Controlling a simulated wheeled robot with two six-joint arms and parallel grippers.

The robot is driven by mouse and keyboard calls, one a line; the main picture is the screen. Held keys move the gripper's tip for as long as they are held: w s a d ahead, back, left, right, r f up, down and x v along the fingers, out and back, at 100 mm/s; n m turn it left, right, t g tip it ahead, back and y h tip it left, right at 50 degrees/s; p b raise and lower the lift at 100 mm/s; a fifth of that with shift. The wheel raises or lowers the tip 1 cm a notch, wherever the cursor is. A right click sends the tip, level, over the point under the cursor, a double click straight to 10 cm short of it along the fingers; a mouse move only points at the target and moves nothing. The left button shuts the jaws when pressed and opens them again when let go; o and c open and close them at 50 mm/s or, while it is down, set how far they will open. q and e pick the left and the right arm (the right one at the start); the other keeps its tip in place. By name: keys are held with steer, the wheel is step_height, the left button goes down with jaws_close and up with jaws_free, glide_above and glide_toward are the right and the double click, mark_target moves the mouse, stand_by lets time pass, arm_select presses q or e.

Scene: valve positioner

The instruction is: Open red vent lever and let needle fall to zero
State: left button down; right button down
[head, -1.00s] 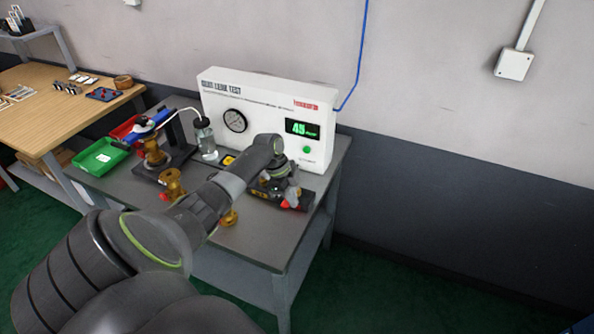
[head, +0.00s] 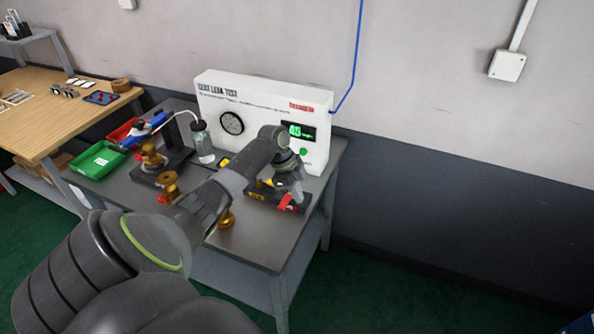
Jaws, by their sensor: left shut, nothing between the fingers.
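The red vent lever (head: 287,202) shows at the right front of the black valve base (head: 258,193) on the grey bench. My left gripper (head: 298,193) is shut and empty, pointing down just above and beside the lever. I cannot tell whether it touches the lever. My left arm hides much of the valve fixture. The white leak test box (head: 262,92) stands behind, with a round needle gauge (head: 232,123) and a green digital display (head: 296,131) that seems to read 45. The needle is too small to read. My right gripper is not in view.
To the left stand a clamp fixture with a blue-handled part (head: 146,131), a glass bottle (head: 202,142), a green tray (head: 97,160) and a red tray (head: 122,130). Brass fittings (head: 169,186) stand in front. The bench's right front corner is clear.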

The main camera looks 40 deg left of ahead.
arm_select(q)
steer(key=shift+b+v, duration=0.5)
steer(key=shift+v, duration=2.5)
steer(key=shift+a+f, duration=0.1)
steer(key=shift+a, duration=0.15)
